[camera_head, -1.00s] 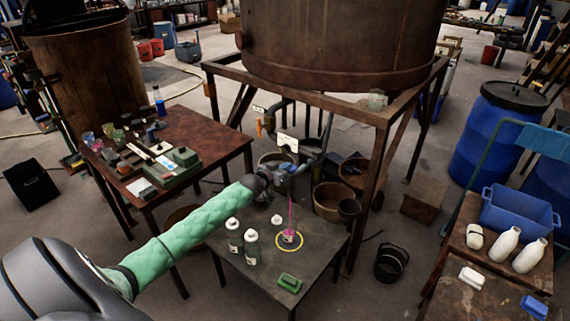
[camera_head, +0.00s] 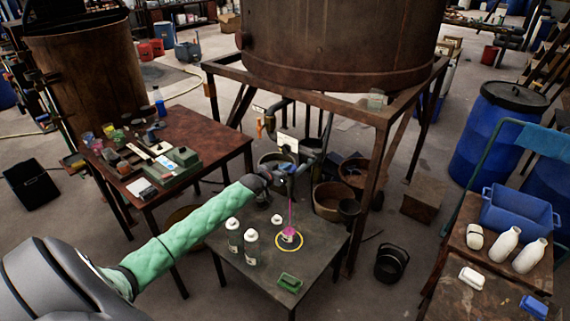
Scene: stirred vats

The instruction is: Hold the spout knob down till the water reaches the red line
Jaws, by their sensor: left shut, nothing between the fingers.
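My left arm comes in from the left in a green sleeve. Its dark gripper (camera_head: 284,176) is shut and empty, at the spout (camera_head: 306,150) below the big rusty vat (camera_head: 340,45). The spout knob cannot be told apart from the dark gripper and pipework, so contact is unclear. A thin pink stream (camera_head: 290,212) runs straight down below the gripper. A small clear vessel (camera_head: 289,235) with pink in it stands under the stream, inside a yellow ring (camera_head: 277,245) on the dark table. The red line is too small to make out. My right gripper is out of view.
White-capped bottles (camera_head: 234,236) and a green block (camera_head: 289,283) share the dark table (camera_head: 252,282). A cluttered brown table (camera_head: 215,133) stands at left. Buckets (camera_head: 391,263) and the vat's frame (camera_head: 368,205) lie close behind and right.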

